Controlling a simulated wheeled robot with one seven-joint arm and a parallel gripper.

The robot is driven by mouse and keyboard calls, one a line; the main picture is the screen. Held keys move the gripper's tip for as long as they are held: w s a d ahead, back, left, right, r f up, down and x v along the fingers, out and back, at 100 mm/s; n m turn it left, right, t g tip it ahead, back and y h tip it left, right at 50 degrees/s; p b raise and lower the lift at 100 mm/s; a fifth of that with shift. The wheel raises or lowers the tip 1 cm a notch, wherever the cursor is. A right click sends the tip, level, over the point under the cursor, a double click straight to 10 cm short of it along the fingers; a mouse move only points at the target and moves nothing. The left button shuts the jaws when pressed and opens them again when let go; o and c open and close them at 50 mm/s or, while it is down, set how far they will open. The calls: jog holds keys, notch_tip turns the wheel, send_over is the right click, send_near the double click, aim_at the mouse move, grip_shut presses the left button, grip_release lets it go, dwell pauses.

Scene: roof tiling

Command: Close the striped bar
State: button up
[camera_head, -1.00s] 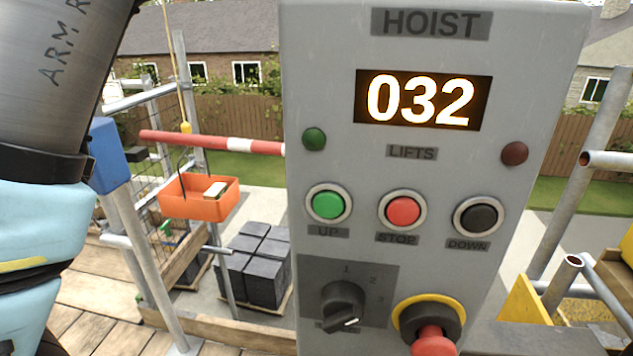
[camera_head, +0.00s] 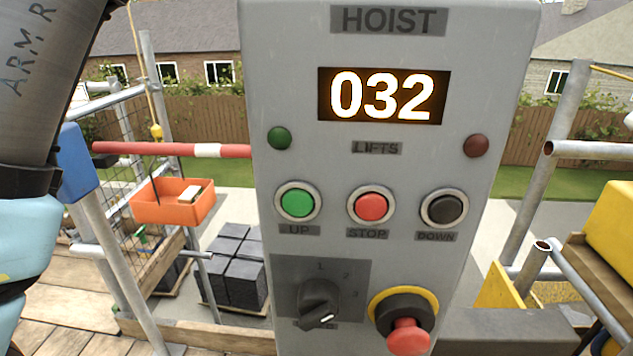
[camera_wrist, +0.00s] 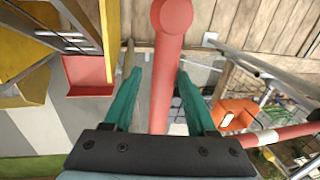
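The striped bar (camera_head: 208,150), red with a white band, runs level from the left to behind the hoist panel in the head view. It also shows at the right of the wrist view (camera_wrist: 268,138), running past the orange tray. In the wrist view my gripper (camera_wrist: 156,68) has its two teal fingers spread apart. A plain red cylinder with a rounded end (camera_wrist: 166,65) lies between or beyond the fingers. A gap shows beside it, and I cannot tell whether it joins the striped bar. My gripper is outside the head view.
The grey hoist panel (camera_head: 375,245) with buttons and a red mushroom knob (camera_head: 407,337) fills the middle. Scaffold poles (camera_head: 535,165) stand at both sides. An orange tray (camera_head: 160,213) hangs at left. Dark stacked blocks (camera_head: 238,285) lie below. A red tray (camera_wrist: 88,78) shows in the wrist view.

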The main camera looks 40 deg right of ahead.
jog(key=shift+o, duration=0.5)
notch_tip(320, 180, up, 11)
jog(key=s+d+b, duration=0.1)
jog(key=shift+s+d+f+b, duration=0.2)
jog(key=shift+d+b, duration=0.05)
jog(key=shift+b, duration=0.15)
jog(key=w+a+f+n, duration=0.1)
jog(key=w+a+f, duration=0.25)
jog(key=a, duration=0.35)
jog(key=w+a+f+n+h, duration=0.1)
jog(key=w+a+f, duration=0.1)
jog(key=w+a, duration=0.4)
jog(key=w+a+f+n, duration=0.1)
jog(key=w+a+f, duration=0.1)
jog(key=w+a, duration=0.35)
jog(key=s+a+f+n, duration=0.1)
jog(key=s+a+f, duration=0.1)
jog(key=a, duration=0.6)
jog(key=s+a+f+n, duration=0.1)
jog(key=s+a+f, duration=0.1)
jog(key=a, duration=0.7)
jog(key=s+a+f+n, duration=0.2)
jog(key=a+f, duration=0.2)
jog(key=a, duration=0.5)
jog(key=shift+a+h, duration=0.15)
jog(key=shift+h, duration=0.25)
